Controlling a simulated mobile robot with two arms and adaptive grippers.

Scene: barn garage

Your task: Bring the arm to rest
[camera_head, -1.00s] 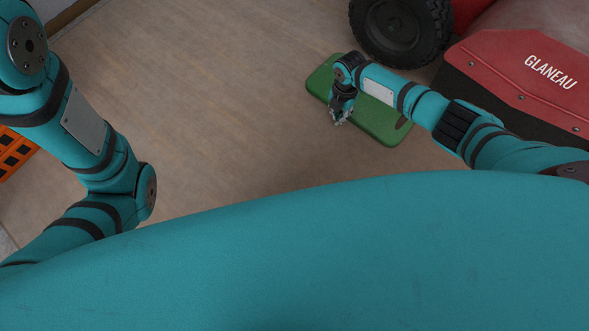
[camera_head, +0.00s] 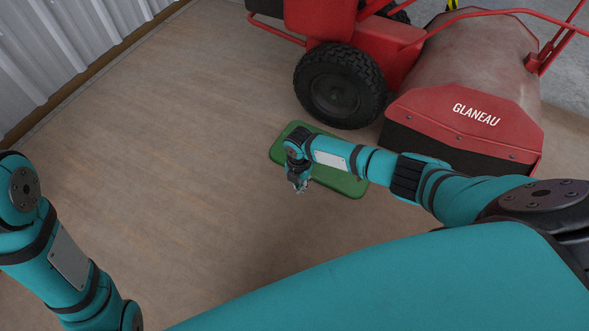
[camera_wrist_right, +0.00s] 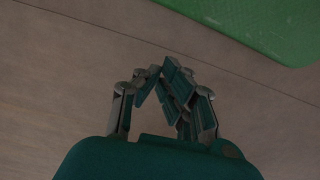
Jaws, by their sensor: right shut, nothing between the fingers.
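My right arm (camera_head: 375,162) reaches in from the right in the head view, with its gripper (camera_head: 299,187) pointing down near the left part of a green mat. In the right wrist view the fingers of the right gripper (camera_wrist_right: 165,82) are drawn together with nothing between them. The flat green mat (camera_head: 345,186) lies on the floor behind and under the forearm; its edge also shows in the right wrist view (camera_wrist_right: 262,22). My left arm (camera_head: 68,258) is at the left edge, and its gripper is out of the picture.
A red machine marked GLANEAU (camera_head: 470,118) stands at the back right, with a black tyre (camera_head: 340,86) close behind the mat. A corrugated wall (camera_head: 60,50) is at the far left. The wooden floor (camera_head: 180,130) between the wall and mat is clear.

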